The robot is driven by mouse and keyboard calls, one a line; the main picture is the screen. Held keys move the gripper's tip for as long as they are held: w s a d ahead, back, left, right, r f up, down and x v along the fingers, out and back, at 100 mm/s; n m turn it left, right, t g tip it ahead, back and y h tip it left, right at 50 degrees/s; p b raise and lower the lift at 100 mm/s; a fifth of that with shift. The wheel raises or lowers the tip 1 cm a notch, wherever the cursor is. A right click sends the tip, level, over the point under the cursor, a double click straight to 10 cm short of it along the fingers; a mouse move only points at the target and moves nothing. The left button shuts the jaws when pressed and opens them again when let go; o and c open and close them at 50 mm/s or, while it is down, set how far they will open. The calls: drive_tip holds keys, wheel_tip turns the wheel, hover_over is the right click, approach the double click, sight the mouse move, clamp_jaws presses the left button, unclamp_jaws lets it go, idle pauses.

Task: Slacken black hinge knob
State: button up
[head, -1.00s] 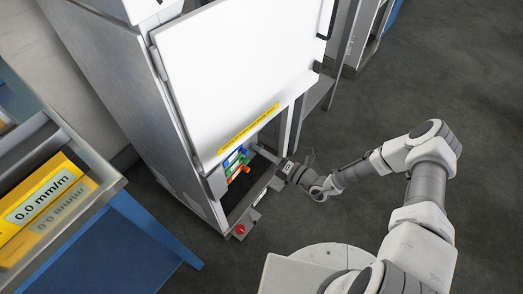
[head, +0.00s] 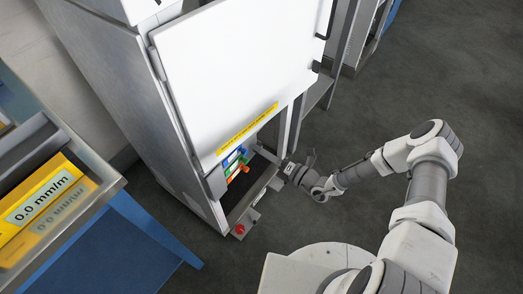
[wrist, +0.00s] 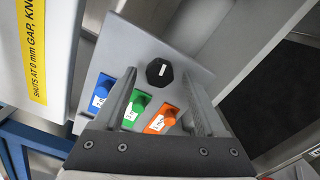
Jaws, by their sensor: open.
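The black knob (wrist: 160,71) is a faceted knob with a white mark on its face. It sits on a grey panel (wrist: 125,45) in the wrist view, above a row of coloured levers. My gripper (wrist: 159,76) is open; its two fingers frame the knob in the picture, with nothing held between them. The gap in depth to the knob is hard to judge. In the head view my gripper (head: 287,169) is at the right edge of the cabinet's lower opening. I cannot make out the knob there.
Blue (wrist: 100,90), green (wrist: 137,107) and orange (wrist: 163,120) levers sit below the knob. A white door (head: 235,75) with a yellow label hangs above the opening. A red button (head: 239,229) is at the cabinet's foot. Open floor lies right.

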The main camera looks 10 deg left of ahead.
drive_tip(key=p+v, duration=0.1)
drive_tip(key=v, duration=1.6)
drive_tip(key=shift+p, duration=0.4)
drive_tip(key=shift+w+a, duration=0.1)
drive_tip(key=shift+w, duration=0.05)
drive_tip(key=s+d+r+n+h+p, duration=0.3)
drive_tip(key=r+n, duration=0.9)
drive_tip(key=r, duration=0.7)
drive_tip(key=s+d+r+n+g+h+p, duration=0.1)
drive_tip(key=s+d+r+n+h+p, duration=0.3)
drive_tip(key=r, duration=1.6)
drive_tip(key=s+d+r+n+h+p, duration=0.3)
drive_tip(key=s+r+n+h+p, duration=0.2)
drive_tip(key=r+n, duration=1.4)
drive_tip(key=h+p, duration=0.2)
drive_tip(key=h, duration=0.2)
drive_tip(key=shift+s+d+r+n+h, duration=0.2)
drive_tip(key=shift+d+n+h, duration=0.1)
drive_tip(key=shift+d, duration=0.05)
